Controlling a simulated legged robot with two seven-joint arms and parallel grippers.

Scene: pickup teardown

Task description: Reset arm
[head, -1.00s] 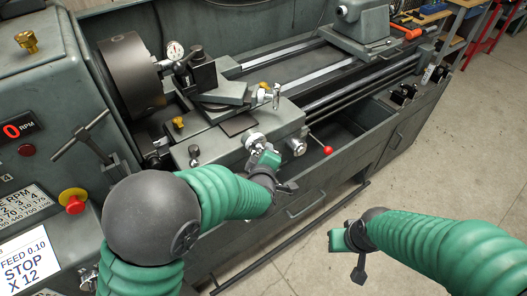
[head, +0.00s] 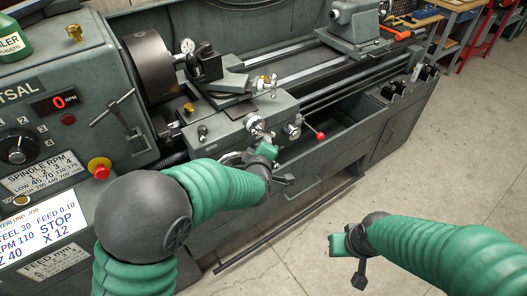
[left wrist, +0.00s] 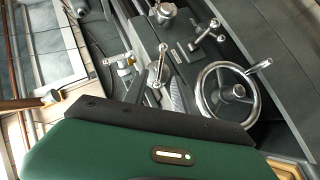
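My left arm comes in from the left in the head view, and its gripper (head: 268,156) is in front of the lathe carriage (head: 240,122), near its handwheel and levers. I cannot tell whether its fingers are open or shut. In the left wrist view a green and black part of my own arm fills the bottom, with the carriage handwheel (left wrist: 232,92) and chrome levers beyond it. My right gripper (head: 349,244) is at the lower right of the head view, over bare floor and apart from the lathe. Its finger opening is not clear.
The lathe's chuck (head: 147,66) and headstock with a red stop button (head: 99,167) stand at the left. A red-knobbed lever (head: 320,136) sticks out right of the carriage. The tailstock (head: 352,25) is at the back. The concrete floor (head: 440,150) at the right is clear.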

